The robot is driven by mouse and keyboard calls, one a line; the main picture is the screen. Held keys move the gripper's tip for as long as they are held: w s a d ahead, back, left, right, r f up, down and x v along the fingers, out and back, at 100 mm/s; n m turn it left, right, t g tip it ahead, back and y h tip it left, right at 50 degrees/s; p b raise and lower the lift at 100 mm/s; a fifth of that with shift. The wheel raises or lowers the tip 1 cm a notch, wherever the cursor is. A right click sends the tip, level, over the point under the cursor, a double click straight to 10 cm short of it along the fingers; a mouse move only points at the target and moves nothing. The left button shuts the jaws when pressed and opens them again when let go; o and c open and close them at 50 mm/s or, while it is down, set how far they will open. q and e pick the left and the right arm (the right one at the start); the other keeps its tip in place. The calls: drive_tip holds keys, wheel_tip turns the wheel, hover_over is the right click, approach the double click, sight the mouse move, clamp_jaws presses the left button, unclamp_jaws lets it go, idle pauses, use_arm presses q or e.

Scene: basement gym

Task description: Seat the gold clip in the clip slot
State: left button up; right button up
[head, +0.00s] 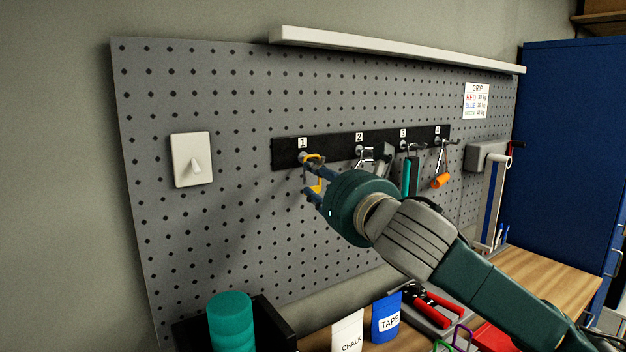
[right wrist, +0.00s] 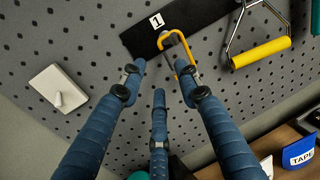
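The gold clip (head: 315,157) is a yellow loop at hook 1 on the black rail (head: 285,154); it appears to hang there. It also shows in the right wrist view (right wrist: 165,37), just below the number 1 label. My right gripper (head: 308,183) is at the clip, its fingers spread. In the right wrist view the gripper (right wrist: 161,76) is open, with the clip's lower end close to the right finger; I cannot tell whether they touch. My left gripper is not in view. I cannot pick out the clip slot for certain.
Hooks 2 to 4 hold other gear, including a teal-handled item (head: 406,177) and an orange-handled one (head: 441,181). A light switch (head: 192,160) is left on the pegboard (head: 230,100). Below are a chalk bag (head: 347,332), a tape pouch (head: 386,318) and red-handled grips (head: 430,305).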

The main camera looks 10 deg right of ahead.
drive_tip(key=w+a+f+p, duration=0.1)
drive_tip(key=w+p, duration=0.1)
drive_tip(key=w, duration=0.5)
drive_tip(key=shift+w+p, duration=0.35)
drive_tip(key=shift+w, duration=0.05)
drive_tip(key=shift+c, duration=0.2)
clamp_jaws()
drive_tip(key=shift+s, duration=0.1)
